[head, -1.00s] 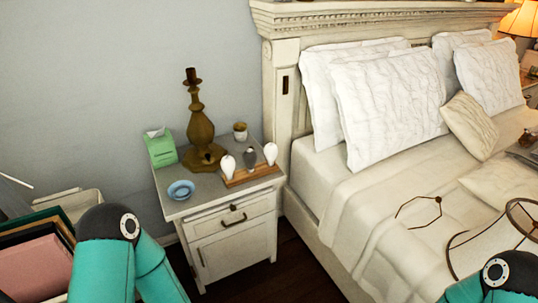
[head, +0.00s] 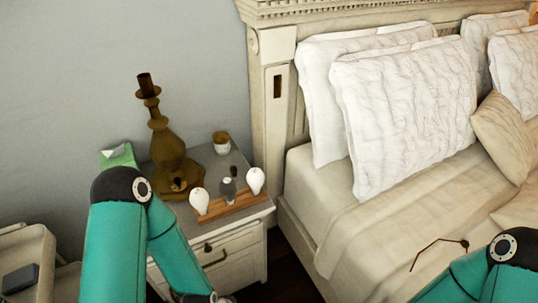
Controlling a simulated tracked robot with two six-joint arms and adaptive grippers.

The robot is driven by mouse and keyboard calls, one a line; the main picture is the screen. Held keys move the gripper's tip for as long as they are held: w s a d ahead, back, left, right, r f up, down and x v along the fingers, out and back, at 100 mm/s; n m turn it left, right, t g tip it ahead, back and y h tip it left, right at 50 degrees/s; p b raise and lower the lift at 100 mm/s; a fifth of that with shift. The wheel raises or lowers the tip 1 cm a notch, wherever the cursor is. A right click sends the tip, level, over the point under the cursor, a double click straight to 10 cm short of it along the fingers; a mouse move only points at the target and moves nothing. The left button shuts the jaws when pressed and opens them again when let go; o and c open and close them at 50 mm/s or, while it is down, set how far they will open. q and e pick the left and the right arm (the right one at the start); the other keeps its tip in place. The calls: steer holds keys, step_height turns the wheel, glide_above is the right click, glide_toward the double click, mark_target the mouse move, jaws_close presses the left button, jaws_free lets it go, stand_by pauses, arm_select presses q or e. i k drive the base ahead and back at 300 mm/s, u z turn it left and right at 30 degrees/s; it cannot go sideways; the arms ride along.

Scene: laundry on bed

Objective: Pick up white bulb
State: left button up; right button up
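Two white bulbs stand upright on a wooden holder (head: 238,211) on the nightstand, one at the left end (head: 200,202) and one at the right end (head: 256,181). A dark grey bulb (head: 228,190) stands between them. The holder is near the front edge of the nightstand top (head: 207,163). My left arm reaches in front of the nightstand, and its wrist end shows at the bottom edge below the drawer. The fingers of my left gripper are out of frame. My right arm shows at the lower right, with its gripper out of frame.
A tall brass lamp base (head: 167,150) stands behind the holder, with a small pot (head: 221,142) to its right. A green tissue box (head: 119,156) is partly behind my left arm. The bed (head: 335,215) is close on the right.

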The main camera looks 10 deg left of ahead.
mark_target(254, 177)
steer(key=z, duration=0.2)
steer(key=i, duration=0.85)
steer(key=u, duration=1.95)
